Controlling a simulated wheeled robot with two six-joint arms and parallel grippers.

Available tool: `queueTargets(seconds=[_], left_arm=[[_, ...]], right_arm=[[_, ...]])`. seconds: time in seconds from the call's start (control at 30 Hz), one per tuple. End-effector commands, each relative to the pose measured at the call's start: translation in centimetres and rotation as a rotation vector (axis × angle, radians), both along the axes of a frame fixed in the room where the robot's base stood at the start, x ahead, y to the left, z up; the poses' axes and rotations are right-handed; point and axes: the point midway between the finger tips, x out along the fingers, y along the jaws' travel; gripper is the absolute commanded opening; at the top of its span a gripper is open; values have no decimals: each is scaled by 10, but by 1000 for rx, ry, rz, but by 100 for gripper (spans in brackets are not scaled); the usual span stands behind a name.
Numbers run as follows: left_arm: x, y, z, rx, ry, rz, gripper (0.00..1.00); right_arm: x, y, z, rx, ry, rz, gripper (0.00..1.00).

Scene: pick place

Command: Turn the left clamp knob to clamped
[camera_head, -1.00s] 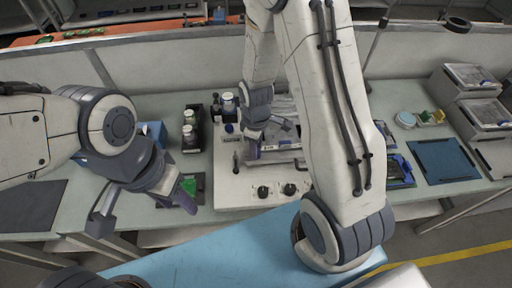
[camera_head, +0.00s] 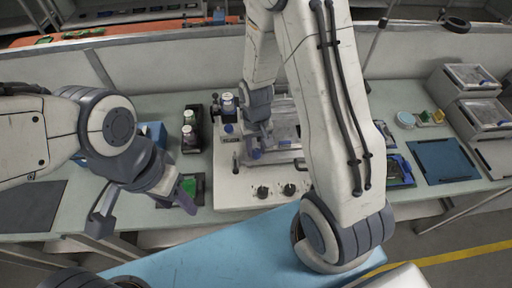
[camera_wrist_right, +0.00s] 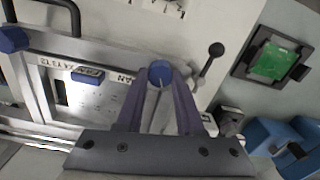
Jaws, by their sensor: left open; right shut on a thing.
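The left clamp knob (camera_wrist_right: 160,73) is a round blue cap with a pale mark, seen in the right wrist view. It stands at the corner of a silver clamp frame (camera_wrist_right: 105,68). My right gripper (camera_wrist_right: 163,80) is shut on it, one finger on each side. In the head view my right gripper (camera_head: 256,150) is low over the white fixture plate (camera_head: 230,192), and the knob is hidden there. A second blue knob (camera_wrist_right: 12,39) shows at the left of the wrist view.
A black lever with a ball end (camera_wrist_right: 216,49) stands close beside the right gripper. Black dials (camera_head: 263,192) sit on the plate's front. A green board (camera_head: 189,187) in a dark tray and bottles (camera_head: 189,132) stand to the left. A blue mat (camera_head: 445,160) lies at right.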

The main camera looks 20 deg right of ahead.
Motion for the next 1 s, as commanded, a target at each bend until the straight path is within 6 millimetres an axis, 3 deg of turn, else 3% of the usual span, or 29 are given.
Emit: queueTargets(seconds=[0.5,1.0], left_arm=[[0,0,0,0,0,0,50],[0,0,0,0,0,0,50]], right_arm=[[-1,0,0,-1,3,-363,0],[-1,0,0,-1,3,-442,0]])
